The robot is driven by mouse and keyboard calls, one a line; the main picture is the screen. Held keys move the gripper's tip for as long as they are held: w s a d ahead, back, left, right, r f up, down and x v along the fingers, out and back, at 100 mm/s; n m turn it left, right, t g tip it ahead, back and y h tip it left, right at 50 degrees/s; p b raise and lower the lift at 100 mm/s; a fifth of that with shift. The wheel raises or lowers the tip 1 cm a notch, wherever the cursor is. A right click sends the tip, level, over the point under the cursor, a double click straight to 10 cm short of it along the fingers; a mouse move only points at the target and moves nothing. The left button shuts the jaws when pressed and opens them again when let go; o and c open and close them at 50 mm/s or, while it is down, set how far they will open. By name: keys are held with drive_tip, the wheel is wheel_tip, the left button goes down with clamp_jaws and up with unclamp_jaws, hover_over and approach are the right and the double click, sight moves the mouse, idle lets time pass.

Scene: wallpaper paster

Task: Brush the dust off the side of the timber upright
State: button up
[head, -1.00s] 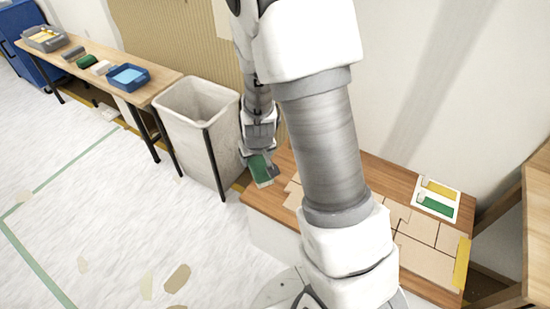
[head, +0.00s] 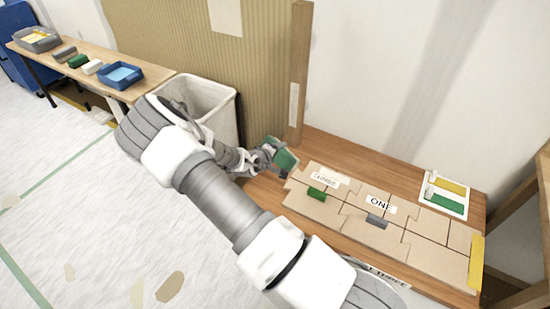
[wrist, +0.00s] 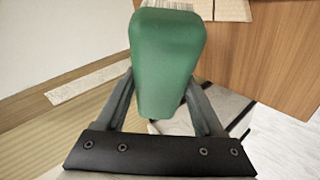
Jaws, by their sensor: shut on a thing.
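The timber upright (head: 299,60) stands against the wall at the right edge of the ribbed panel. A pale, speckled patch (head: 294,104) is on its lower part; a similar pale strip (wrist: 88,83) shows at the left of the wrist view. My gripper (head: 270,150) is shut on a green block-shaped tool (head: 284,157), low and just left of the upright's foot. The tool (wrist: 167,60) points forward between the fingers in the wrist view. Its working face is hidden. I see a gap between tool and patch.
A wooden bench (head: 330,150) carries cardboard pieces, a green block (head: 317,194), a grey block (head: 377,221) and a white tray (head: 444,194). A pale bin (head: 212,105) stands behind my arm. A side table (head: 150,88) holds trays and blocks at left.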

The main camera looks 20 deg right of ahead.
drive_tip(key=w+d+f+n+t+b, duration=0.1)
drive_tip(key=w+f+n+t+b, duration=0.1)
drive_tip(key=w+d+f+n+t+b, duration=0.1)
drive_tip(key=w+f+n+t+b, duration=0.1)
drive_tip(key=f+t, duration=0.1)
drive_tip(key=w+f+n+t+h+b, duration=0.1)
drive_tip(key=w+f+n+t+b, duration=0.1)
drive_tip(key=shift+w+d+f+b, duration=0.2)
drive_tip(key=shift+d+b, duration=0.15)
drive_tip(key=shift+d, duration=0.05)
drive_tip(key=shift+w+a+r+n+t, duration=0.1)
drive_tip(key=shift+w+a+n+t, duration=0.3)
drive_tip(key=shift+n+t, duration=0.25)
drive_tip(key=shift+s+f+b, duration=0.1)
drive_tip(key=shift+f+b, duration=0.1)
drive_tip(key=shift+b, duration=0.45)
drive_tip(key=w+d+b, duration=0.1)
drive_tip(key=d, duration=0.1)
drive_tip(key=w+d+b, duration=0.2)
drive_tip(key=shift+w+d, duration=0.15)
drive_tip(key=shift+w+d+r+b, duration=0.2)
drive_tip(key=shift+w+d+b, duration=0.15)
drive_tip(key=shift+d+b, duration=0.1)
drive_tip(key=shift+w+d, duration=0.75)
drive_tip(key=shift+d, duration=0.25)
idle(0.7)
